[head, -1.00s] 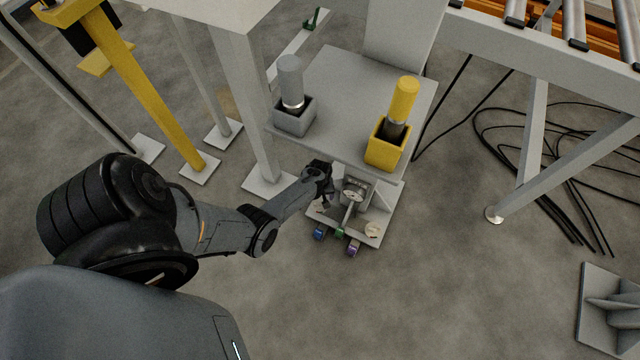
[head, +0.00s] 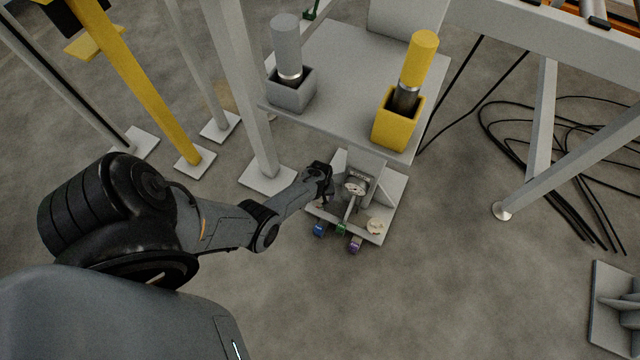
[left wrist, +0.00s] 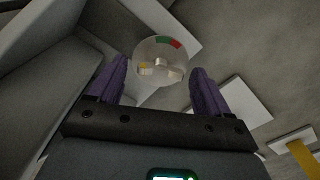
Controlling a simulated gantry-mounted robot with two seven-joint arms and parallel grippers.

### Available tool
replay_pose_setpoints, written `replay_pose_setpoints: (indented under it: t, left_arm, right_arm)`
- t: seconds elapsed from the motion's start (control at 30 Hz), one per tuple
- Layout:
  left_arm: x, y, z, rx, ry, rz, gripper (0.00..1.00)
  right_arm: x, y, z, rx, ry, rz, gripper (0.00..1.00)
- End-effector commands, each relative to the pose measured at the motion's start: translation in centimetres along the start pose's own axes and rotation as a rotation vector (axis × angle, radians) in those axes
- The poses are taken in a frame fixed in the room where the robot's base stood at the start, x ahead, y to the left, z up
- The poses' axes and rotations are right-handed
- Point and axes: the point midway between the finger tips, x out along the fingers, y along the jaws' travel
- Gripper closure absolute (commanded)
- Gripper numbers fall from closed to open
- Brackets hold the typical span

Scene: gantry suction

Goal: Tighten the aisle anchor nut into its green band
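In the left wrist view, a pale round dial (left wrist: 155,50) with red, green and yellow marks lies between and beyond my left fingertips. A metallic bar-shaped piece (left wrist: 168,66), perhaps the nut, crosses it, pointing away from the green mark. My left gripper (left wrist: 160,85) is open, its purple-padded fingers on either side of the dial; I cannot tell whether they touch the nut. In the head view my left gripper (head: 322,188) is at the left of a grey base plate (head: 390,200), low beside a round gauge (head: 355,187). My gripper hides that part of the plate.
A grey shelf (head: 340,85) overhangs the base plate and carries a grey holder (head: 290,94) and a yellow holder (head: 398,125), each with a cylinder. A grey post (head: 245,90) stands left of my gripper.

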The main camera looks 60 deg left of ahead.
Motion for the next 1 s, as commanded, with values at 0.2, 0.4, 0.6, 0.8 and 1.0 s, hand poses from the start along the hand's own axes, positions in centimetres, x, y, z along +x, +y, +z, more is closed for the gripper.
replay_pose_setpoints:
  t: [0.2,0.4,0.6,0.8,1.0]
  left_arm:
    - [0.0,0.0,0.0,0.000,0.000,0.000,0.56]
    - [0.0,0.0,0.0,0.001,0.000,0.000,0.75]
    - [-0.1,0.0,0.0,0.030,0.000,0.000,0.75]
    - [-0.1,-0.1,-0.1,0.123,0.000,-0.001,0.75]
    - [-0.1,-0.1,-0.1,0.279,0.000,-0.002,0.75]
  right_arm:
    - [0.0,0.0,0.0,0.002,0.000,-0.001,0.38]
    - [0.0,0.0,0.0,0.001,0.001,-0.001,0.38]
    - [-0.2,0.0,-0.1,0.001,0.001,-0.001,0.38]
    - [-0.8,0.0,-0.2,0.000,0.001,0.000,0.38]
    - [-1.4,0.1,-0.4,-0.004,0.000,0.003,0.38]
